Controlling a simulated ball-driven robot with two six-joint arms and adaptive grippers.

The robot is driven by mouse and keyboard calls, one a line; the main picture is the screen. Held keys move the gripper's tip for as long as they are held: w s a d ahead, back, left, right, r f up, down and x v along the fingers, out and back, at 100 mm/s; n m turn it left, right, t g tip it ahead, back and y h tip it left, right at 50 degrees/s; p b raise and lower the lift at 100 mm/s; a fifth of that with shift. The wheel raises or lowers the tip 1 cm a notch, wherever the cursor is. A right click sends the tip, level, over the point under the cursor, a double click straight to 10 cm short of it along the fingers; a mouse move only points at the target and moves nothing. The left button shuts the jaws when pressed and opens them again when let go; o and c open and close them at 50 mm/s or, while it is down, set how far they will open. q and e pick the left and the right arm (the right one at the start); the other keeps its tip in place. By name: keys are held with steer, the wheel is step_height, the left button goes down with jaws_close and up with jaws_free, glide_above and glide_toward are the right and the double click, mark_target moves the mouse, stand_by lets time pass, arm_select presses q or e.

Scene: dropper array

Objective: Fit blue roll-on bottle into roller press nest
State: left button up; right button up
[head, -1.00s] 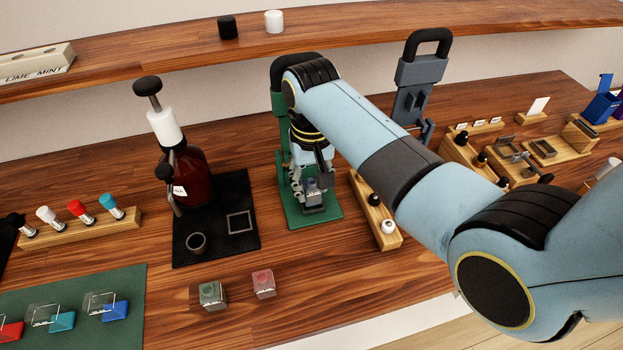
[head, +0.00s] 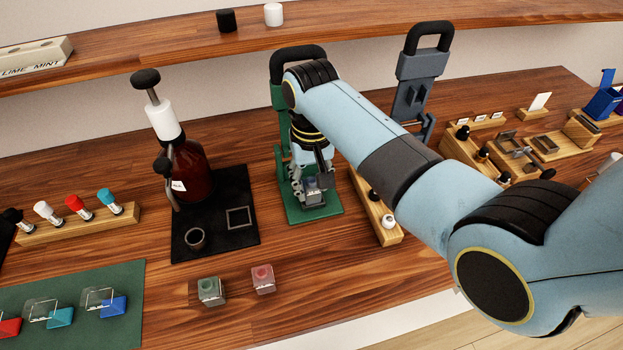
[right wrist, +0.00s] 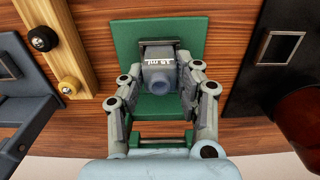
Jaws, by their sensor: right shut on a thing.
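My right gripper (head: 311,188) is shut on the small grey-blue bottle (right wrist: 159,78), low over the green press (head: 292,209). In the right wrist view, my right gripper's (right wrist: 160,72) fingers stand on both sides of the bottle, whose round blue-grey mouth faces the camera. A white ml label shows on its side. The bottle is at the dark nest (right wrist: 160,43) on the press's green base. The bottle covers much of the nest, so I cannot tell whether it is fully seated. My left gripper is not in view.
A brown pump bottle (head: 192,175) stands on a black mat (head: 216,250) left of the press. A wooden rack (head: 385,234) with a black and a white ball is close on the right. Two small glass bottles (head: 211,291) (head: 263,279) stand in front.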

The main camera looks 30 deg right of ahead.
steer(key=shift+f, duration=0.35)
steer(key=o, duration=1.2)
steer(key=shift+c, duration=0.2)
